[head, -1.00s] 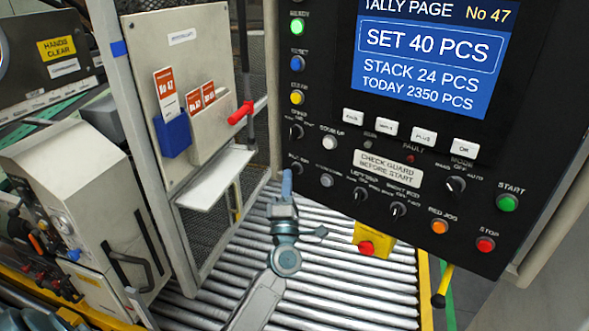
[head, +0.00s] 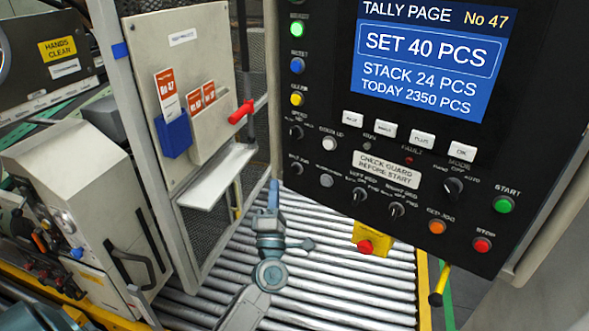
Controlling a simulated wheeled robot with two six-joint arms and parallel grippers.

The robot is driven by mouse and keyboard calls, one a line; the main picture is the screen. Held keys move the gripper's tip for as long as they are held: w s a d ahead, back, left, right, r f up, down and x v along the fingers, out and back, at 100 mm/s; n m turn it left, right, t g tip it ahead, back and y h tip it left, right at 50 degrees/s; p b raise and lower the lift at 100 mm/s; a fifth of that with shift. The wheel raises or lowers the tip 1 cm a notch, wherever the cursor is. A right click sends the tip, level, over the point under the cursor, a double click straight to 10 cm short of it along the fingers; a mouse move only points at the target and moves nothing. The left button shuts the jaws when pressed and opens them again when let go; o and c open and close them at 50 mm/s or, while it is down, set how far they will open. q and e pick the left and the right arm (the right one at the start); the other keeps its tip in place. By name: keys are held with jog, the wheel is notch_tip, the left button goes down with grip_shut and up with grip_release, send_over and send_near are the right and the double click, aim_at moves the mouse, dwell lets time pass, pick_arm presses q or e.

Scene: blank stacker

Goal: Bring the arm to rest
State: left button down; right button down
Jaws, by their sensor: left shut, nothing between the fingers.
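My left arm (head: 268,272) reaches in from the bottom middle over the roller conveyor (head: 340,285). My left gripper (head: 273,194) is at its far end, shut and empty, pointing away from me. It is in front of the open guard frame and left of the control panel (head: 335,130), apart from both as far as I can see. My right gripper is not in view.
The panel's screen (head: 425,60) reads SET 40 PCS and STACK 24 PCS. A yellow box with a red button (head: 366,246) hangs below it. A red-handled lever (head: 241,112), a blue card holder (head: 173,134) and a white shelf (head: 217,177) are at the left. Rollers lie open below.

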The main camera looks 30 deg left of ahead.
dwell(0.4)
pick_arm(q)
notch_tip(320, 180, down, 22)
jog(key=w+d+m+g+h, duration=0.2)
jog(key=m+h, duration=0.5)
jog(key=m, duration=0.3)
jog(key=s+d+f+m+g+h, duration=0.1)
jog(key=s+f+m+g+h, duration=0.2)
jog(key=f, duration=0.9)
jog(key=s+d+f+m+g, duration=0.1)
jog(key=s+f+m+g, duration=0.3)
jog(key=f, duration=0.8)
jog(key=s+f+m+g, duration=0.3)
jog(key=s+f+g, duration=0.1)
jog(key=s+f, duration=0.95)
jog(key=s+f+m+g, duration=0.35)
jog(key=s+f, duration=0.65)
jog(key=s, duration=0.7)
jog(key=s+f+m+g, duration=0.2)
jog(key=s+f+g, duration=0.2)
jog(key=s, duration=0.9)
jog(key=shift+d+h+b, duration=0.25)
jog(key=shift+h+b, duration=0.05)
jog(key=shift+b, duration=0.1)
jog(key=shift+s, duration=0.1)
